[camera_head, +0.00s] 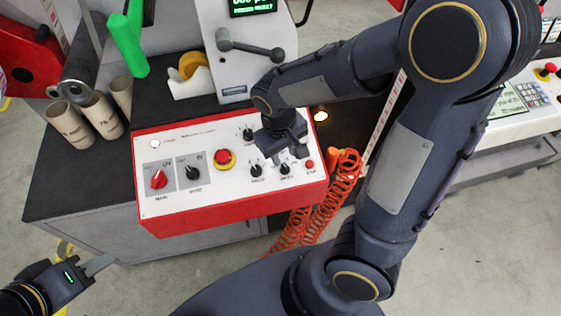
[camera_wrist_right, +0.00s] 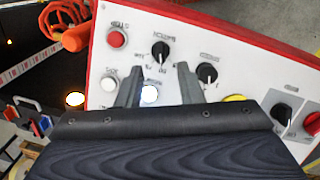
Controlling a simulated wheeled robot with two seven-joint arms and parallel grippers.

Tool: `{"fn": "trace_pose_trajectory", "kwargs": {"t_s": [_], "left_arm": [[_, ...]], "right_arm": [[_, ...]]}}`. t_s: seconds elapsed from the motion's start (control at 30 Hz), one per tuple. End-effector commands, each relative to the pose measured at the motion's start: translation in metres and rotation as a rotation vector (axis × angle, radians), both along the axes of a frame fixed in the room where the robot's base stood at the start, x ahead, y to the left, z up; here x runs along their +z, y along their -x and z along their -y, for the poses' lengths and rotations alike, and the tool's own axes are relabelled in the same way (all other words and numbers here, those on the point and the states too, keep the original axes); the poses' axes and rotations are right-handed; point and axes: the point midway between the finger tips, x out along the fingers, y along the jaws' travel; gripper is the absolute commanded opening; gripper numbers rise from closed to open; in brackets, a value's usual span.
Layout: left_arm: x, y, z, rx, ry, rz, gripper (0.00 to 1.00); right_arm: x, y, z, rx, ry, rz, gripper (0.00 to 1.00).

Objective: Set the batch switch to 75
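The control panel (camera_head: 225,195) is a white face with a red rim. It carries several black rotary knobs with labels too small to read surely. In the lower right row, one black knob (camera_head: 285,169) stands beside a small red button (camera_head: 309,164); I take it for the batch switch. The same knob shows in the right wrist view (camera_wrist_right: 160,49), just beyond the fingertips; its setting is unclear. My right gripper (camera_head: 291,155) hovers over the panel, open (camera_wrist_right: 157,76), with a lit white button (camera_wrist_right: 149,94) seen between its fingers. My left gripper (camera_head: 103,264) is off the panel at lower left.
A red emergency button (camera_head: 224,158) and two larger selectors, red (camera_head: 158,179) and black (camera_head: 192,173), are on the panel's left. An orange coiled cord (camera_head: 335,195) hangs at its right. Cardboard cores (camera_head: 70,125) stand at left. The machine lever (camera_head: 250,47) is behind.

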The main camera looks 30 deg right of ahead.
Motion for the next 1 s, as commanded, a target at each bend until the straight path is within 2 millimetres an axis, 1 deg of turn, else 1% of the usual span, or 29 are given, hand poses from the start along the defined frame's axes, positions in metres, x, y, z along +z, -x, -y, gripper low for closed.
{"fn": "trace_pose_trajectory", "kwargs": {"t_s": [0.03, 0.1, 0.3, 0.43, 0.67, 0.7, 0.93, 0.97, 1.0], "left_arm": [[-0.002, 0.0, 0.0, 0.0, 0.0, 0.0, 0.36], [-0.003, 0.0, 0.0, 0.0, 0.0, 0.0, 0.36], [-0.004, 0.0, 0.0, 0.0, 0.0, 0.0, 0.36], [-0.005, 0.0, 0.0, 0.0, 0.0, 0.0, 0.36], [-0.004, 0.0, 0.0, 0.0, 0.0, 0.0, 0.36], [-0.004, 0.0, 0.0, 0.0, 0.0, 0.0, 0.36], [-0.004, 0.0, 0.0, 0.0, 0.0, 0.0, 0.36], [-0.004, 0.0, 0.0, 0.0, 0.0, 0.0, 0.36], [-0.004, 0.0, 0.0, 0.0, 0.0, 0.0, 0.36]], "right_arm": [[-0.011, 0.001, 0.001, -0.001, 0.003, -0.007, 0.34], [-0.022, 0.001, 0.002, -0.001, 0.002, -0.007, 0.34], [-0.048, 0.0, 0.005, -0.001, 0.0, -0.004, 0.34], [-0.055, 0.0, 0.005, 0.0, -0.001, -0.002, 0.34], [-0.055, 0.0, 0.005, 0.0, -0.002, -0.001, 0.34], [-0.055, 0.0, 0.005, 0.0, -0.002, -0.001, 0.32], [-0.055, 0.0, 0.005, 0.0, -0.002, 0.0, 0.02], [-0.055, 0.0, 0.005, 0.0, -0.002, 0.0, 0.0], [-0.055, 0.0, 0.005, 0.0, -0.002, 0.0, 0.0]]}}
